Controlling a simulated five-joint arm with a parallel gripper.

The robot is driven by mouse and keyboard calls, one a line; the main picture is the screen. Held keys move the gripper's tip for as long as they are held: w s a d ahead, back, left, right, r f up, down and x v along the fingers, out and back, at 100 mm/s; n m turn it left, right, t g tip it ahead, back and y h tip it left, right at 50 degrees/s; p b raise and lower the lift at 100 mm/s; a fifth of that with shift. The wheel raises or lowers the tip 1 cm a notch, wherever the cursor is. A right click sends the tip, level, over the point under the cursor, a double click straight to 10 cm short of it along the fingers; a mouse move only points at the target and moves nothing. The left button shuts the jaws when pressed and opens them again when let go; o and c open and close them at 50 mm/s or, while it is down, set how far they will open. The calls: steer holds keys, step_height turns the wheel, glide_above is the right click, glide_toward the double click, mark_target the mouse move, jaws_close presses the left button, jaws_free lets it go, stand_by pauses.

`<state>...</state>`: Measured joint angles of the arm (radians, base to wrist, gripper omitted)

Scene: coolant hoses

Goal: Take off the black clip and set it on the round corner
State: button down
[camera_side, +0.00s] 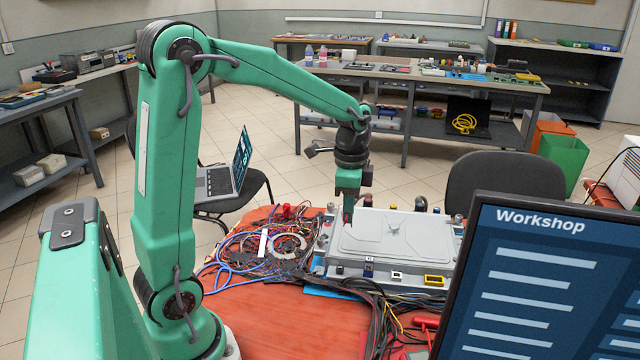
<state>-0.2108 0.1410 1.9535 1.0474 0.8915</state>
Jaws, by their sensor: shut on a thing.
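A grey box-shaped unit (410,236) with a flat raised lid lies on the orange table. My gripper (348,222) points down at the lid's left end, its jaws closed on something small. The held piece is too small and too hidden by the fingers to tell whether it is the black clip. Small dark fittings stand along the unit's far edge, one of them (422,204) right of my gripper. I cannot make out which place is the round corner.
A tangle of coloured wires (262,246) lies left of the unit, and black cables (378,305) run off its front. A monitor (545,280) blocks the right foreground. The orange table top (290,325) is bare at the front left. A dark chair (505,180) stands behind.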

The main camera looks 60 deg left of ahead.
steer(key=shift+r, duration=0.25)
stand_by(0.3)
steer(key=shift+r, duration=1.2)
steer(key=shift+a, duration=0.1)
steer(key=shift+m, duration=0.6)
steer(key=s+a+f, duration=0.3)
steer(key=a+f, duration=0.1)
steer(key=a, duration=0.3)
steer(key=s+a+f, duration=0.2)
steer(key=a+f, duration=0.3)
steer(key=a, duration=0.2)
steer(key=s+a+f, duration=0.3)
steer(key=a+f, duration=0.2)
steer(key=a, duration=0.3)
steer(key=shift+s+a, duration=0.1)
steer(key=shift+s, duration=0.25)
steer(key=shift+f, duration=0.2)
